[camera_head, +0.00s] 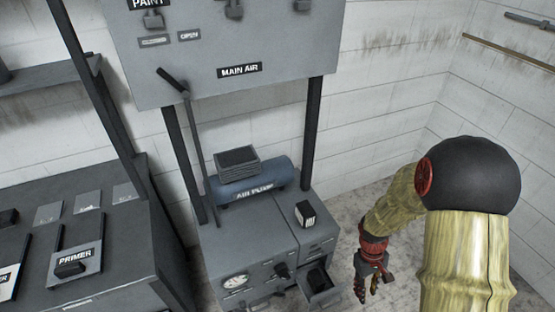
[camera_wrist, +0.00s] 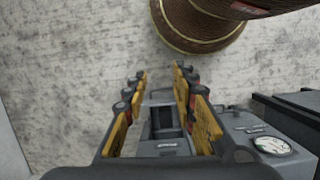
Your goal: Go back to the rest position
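My gripper (camera_head: 372,290) hangs at the end of my arm, just right of the grey air pump cabinet (camera_head: 250,262) and its pulled-out drawer (camera_head: 322,284). In the wrist view my gripper (camera_wrist: 160,75) has its two yellow-and-black fingers spread apart. A grey boxy part, seemingly the drawer (camera_wrist: 166,128), shows between the fingers, beyond them. I see nothing held. No rest position is marked in either view.
The blue air pump (camera_head: 250,185) and a small dark box (camera_head: 305,213) sit on the cabinet. A gauge (camera_wrist: 272,145) shows in the wrist view. The MAIN AIR panel (camera_head: 230,50) stands above on dark posts. The PRIMER bench (camera_head: 100,240) is left. Bare floor (camera_head: 345,235) lies behind my arm.

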